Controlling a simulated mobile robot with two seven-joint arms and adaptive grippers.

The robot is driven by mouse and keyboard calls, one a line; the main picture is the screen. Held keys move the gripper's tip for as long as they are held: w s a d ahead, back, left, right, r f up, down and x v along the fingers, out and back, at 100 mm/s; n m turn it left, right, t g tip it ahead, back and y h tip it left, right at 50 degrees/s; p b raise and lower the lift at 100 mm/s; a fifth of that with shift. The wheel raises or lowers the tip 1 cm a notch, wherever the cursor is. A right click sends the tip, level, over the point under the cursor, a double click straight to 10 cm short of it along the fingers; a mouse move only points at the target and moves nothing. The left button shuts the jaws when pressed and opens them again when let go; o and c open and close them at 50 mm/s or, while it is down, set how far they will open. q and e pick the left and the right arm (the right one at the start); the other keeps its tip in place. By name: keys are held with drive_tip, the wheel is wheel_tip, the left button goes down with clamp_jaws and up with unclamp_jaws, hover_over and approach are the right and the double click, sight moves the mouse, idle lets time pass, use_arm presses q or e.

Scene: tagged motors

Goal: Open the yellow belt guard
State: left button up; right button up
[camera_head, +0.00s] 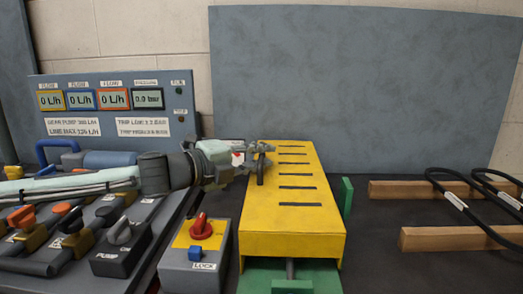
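The yellow belt guard (289,215) is a long box with several dark slots along its top. It sits over a green base (262,277) in the middle of the view and looks closed. My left arm comes in from the left, and my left gripper (264,160) is at the guard's far left edge, over its top. The fingers appear close to a dark upright piece there, possibly a handle. I cannot tell whether they touch or grip it. My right gripper is not in view.
A grey box with a red knob (201,228) and a LOCK label stands left of the guard. A panel with several displays (115,100) is at the back left. Black belts (450,190) lie over wooden bars (395,190) at right. A green block (346,196) stands beside the guard.

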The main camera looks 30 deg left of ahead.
use_arm(q)
clamp_jaws()
idle(0.5)
drive_tip(key=shift+r, duration=0.1)
